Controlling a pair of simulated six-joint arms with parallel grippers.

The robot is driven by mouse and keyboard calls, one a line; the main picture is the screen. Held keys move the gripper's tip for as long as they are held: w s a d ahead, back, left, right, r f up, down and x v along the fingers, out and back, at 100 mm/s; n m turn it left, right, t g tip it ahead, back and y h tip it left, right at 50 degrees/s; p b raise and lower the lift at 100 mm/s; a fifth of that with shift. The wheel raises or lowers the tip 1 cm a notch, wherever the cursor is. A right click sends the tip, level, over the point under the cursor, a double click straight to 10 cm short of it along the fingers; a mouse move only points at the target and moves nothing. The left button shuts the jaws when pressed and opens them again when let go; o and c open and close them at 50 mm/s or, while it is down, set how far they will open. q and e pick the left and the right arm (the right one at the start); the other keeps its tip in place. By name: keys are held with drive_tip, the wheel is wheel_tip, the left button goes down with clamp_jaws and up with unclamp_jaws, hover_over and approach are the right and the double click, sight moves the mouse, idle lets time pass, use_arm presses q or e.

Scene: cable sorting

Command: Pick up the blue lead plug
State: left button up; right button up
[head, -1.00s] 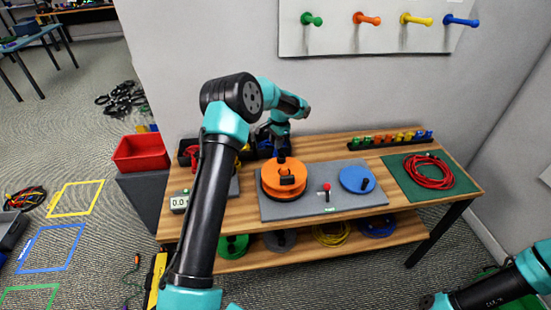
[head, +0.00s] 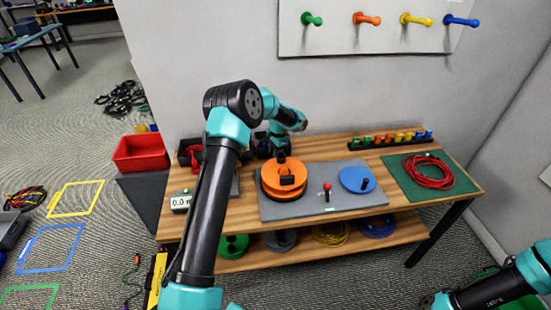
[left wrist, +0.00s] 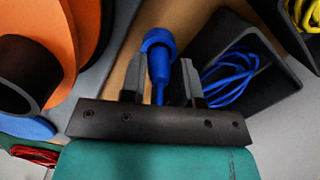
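The blue lead plug (left wrist: 159,58) is in the left wrist view, with its lead running down behind the gripper's dark bar. My left gripper (left wrist: 162,72) is open, with one finger on each side of the plug. A narrow gap shows on the right side; I cannot tell whether the left finger touches. The blue lead (left wrist: 230,78) lies coiled in a black bin (left wrist: 262,98) beside it. In the head view, my left gripper (head: 278,150) is low over the back of the bench, and the plug is too hidden to make out.
An orange reel (head: 281,181) and a blue disc (head: 357,180) sit on a grey mat (head: 320,208) in front. A red cable coil (head: 428,174) lies on a green mat at right. A connector rack (head: 390,140) stands behind. A yellow lead (left wrist: 308,14) shows in another bin.

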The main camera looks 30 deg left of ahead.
use_arm(q)
clamp_jaws()
drive_tip(key=shift+r, duration=0.1)
wheel_tip(320, 180, up, 10)
drive_tip(key=shift+f, duration=0.1)
idle(0.6)
idle(0.4)
